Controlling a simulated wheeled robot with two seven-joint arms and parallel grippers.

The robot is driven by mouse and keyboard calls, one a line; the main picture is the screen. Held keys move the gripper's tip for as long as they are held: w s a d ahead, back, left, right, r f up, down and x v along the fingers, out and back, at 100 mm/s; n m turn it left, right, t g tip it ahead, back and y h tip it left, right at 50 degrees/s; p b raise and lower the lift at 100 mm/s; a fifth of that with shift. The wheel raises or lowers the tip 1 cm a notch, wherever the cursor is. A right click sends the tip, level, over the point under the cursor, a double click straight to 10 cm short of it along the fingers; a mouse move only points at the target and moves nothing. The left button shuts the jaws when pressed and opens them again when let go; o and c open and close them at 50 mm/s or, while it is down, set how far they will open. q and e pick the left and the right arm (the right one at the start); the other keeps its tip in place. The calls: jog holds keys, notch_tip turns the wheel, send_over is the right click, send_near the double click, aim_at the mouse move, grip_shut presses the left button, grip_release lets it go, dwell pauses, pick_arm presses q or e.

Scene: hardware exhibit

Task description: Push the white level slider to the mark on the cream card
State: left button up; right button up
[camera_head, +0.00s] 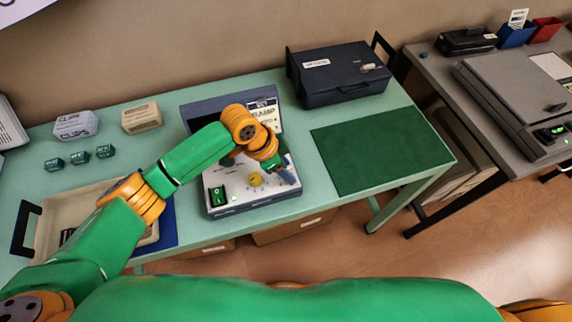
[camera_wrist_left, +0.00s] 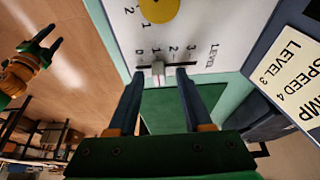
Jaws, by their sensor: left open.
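A control box (camera_head: 235,205) with a pale panel stands on the table. In the left wrist view its white level slider (camera_wrist_left: 158,74) sits in a dark slot at about the 1 on a scale from 0 to 3. The cream card (camera_wrist_left: 300,52) reads LEVEL 3 and SPEED 4; it also shows at the back of the box in the head view (camera_head: 266,106). My left gripper (camera_head: 287,175) is open over the panel's right side, its fingers on either side of the slider, with gaps. My right gripper (camera_wrist_left: 45,45) is open, away from the table.
A yellow dial (camera_head: 255,180) and a green switch (camera_head: 217,196) are on the same panel. A dark toolbox (camera_head: 335,85) stands behind, and a green mat (camera_head: 380,150) lies to the right. A beige tray (camera_head: 65,205) and small boxes are at left.

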pick_arm(q)
jog(key=shift+s+r, duration=0.1)
jog(key=shift+s, duration=0.1)
grip_shut()
jog(key=shift+w, duration=0.1)
dwell(1.0)
